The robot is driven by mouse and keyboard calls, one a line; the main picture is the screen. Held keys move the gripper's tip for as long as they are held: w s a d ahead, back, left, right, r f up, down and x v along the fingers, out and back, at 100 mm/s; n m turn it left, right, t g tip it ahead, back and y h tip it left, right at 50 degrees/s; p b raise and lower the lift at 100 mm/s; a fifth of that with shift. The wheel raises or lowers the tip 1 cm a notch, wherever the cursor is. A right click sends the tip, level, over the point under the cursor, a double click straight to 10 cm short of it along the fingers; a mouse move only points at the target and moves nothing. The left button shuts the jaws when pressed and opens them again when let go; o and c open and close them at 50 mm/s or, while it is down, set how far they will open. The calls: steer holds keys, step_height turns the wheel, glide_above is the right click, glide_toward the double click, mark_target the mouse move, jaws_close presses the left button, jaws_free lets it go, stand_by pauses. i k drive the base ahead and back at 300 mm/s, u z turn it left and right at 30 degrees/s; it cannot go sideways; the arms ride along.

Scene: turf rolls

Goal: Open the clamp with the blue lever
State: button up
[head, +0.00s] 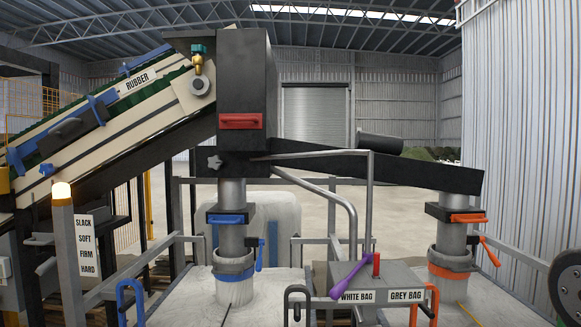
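A grey clamp band (233,268) sits around the neck of the left white bag (235,292), under the left grey spout (232,240). Its blue lever (260,256) stands at the band's right side, roughly upright. Whether the band is tight or loose cannot be told from here. A similar clamp (450,262) with an orange lever (490,252) is around the right spout's bag neck. My gripper does not show in this view.
Slide gates with a blue handle (227,218) and an orange handle (467,218) sit above the clamps. Grey railings (320,200), a box with a purple lever (350,276), a lit post (62,240) and a conveyor (110,115) crowd the area. Open floor lies behind.

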mark_target(260, 258)
steer(key=u, duration=0.4)
steer(key=i, duration=1.2)
steer(key=z, duration=0.35)
